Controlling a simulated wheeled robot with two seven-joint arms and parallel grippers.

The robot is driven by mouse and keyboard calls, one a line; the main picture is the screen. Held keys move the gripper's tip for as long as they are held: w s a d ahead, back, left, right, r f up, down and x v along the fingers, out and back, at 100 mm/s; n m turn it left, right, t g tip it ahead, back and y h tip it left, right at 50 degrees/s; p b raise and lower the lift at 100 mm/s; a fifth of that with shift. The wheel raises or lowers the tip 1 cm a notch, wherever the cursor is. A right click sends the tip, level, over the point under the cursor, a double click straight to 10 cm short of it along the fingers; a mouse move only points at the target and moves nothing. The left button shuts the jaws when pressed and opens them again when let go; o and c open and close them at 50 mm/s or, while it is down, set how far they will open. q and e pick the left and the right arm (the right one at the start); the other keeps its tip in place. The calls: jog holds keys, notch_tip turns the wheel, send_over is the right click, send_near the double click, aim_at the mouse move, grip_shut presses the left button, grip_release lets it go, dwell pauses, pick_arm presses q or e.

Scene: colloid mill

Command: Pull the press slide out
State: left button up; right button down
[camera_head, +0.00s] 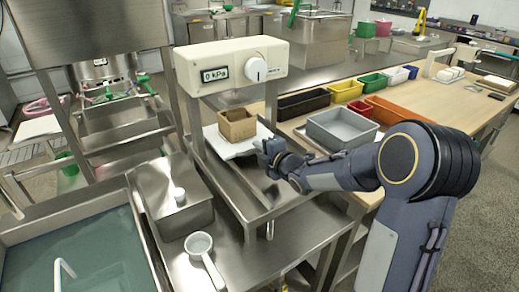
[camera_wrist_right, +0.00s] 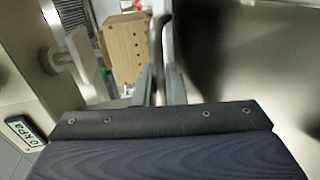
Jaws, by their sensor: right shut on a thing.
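The press (camera_head: 232,68) has a cream head with a display reading 0 kPa and a white knob. Below it, the pale press slide (camera_head: 222,150) carries a small wooden box mould (camera_head: 237,124). The box also shows in the right wrist view (camera_wrist_right: 124,48), with holes in its side. My right gripper (camera_head: 266,150) is at the slide's right-hand end, its fingers shut (camera_wrist_right: 161,85) on a thin metal piece that looks like the slide's handle. The exact contact is partly hidden by the fingers. My left gripper is not in view.
A steel drip tray (camera_head: 262,200) lies under the slide. A lidded steel box (camera_head: 172,197), a white ladle (camera_head: 203,255) and a water-filled sink (camera_head: 95,250) are to the left. A grey bin (camera_head: 342,128) and coloured bins stand on the wooden table behind my right arm.

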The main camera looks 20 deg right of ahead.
jog(key=v, duration=0.2)
jog(key=f+b+v, duration=0.1)
jog(key=v, duration=0.1)
jog(key=shift+s+r, duration=0.1)
jog(key=c, duration=1.6)
grip_release()
jog(key=shift+v, duration=3.8)
